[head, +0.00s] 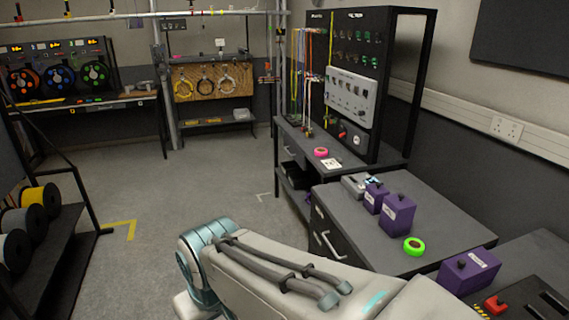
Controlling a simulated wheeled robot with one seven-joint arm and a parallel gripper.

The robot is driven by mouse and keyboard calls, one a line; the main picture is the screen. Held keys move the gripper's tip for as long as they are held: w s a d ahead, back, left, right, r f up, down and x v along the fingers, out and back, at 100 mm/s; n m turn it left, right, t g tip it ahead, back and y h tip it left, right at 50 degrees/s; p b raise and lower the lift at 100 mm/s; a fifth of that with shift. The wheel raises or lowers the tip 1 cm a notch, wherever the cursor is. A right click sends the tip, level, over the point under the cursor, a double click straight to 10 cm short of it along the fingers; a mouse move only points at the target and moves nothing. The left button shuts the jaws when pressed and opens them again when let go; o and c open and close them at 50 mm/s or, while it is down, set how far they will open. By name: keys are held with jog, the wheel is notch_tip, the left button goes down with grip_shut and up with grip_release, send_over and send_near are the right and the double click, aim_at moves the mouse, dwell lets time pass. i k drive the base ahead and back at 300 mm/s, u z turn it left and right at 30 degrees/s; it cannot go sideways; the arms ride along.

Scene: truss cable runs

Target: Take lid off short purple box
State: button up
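Three purple boxes with pale labels show in the head view. A small one (375,199) and a larger, taller one (398,217) stand close together on the grey-topped cabinet (340,204). A low, wide one (468,273) sits nearer, at the lower right, with a dark knob on top. Each box looks closed, but the lid seams are too small to make out. I cannot tell for sure which is the short box. My arm crosses the bottom of the view; my gripper is out of view.
A green tape roll (414,246) lies between the purple boxes. A grey device (355,185) sits behind the small box. A red part (496,304) is at the lower right. A black tool panel (352,85) stands behind. The floor at left centre is clear.

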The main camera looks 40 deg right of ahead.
aim_at(377, 187)
jog(key=z, duration=0.2)
jog(key=i, duration=1.65)
jog(key=z, duration=1.25)
jog(key=i, duration=0.85)
jog(key=z, duration=1.5)
jog(key=i, duration=0.5)
jog(key=z, duration=0.25)
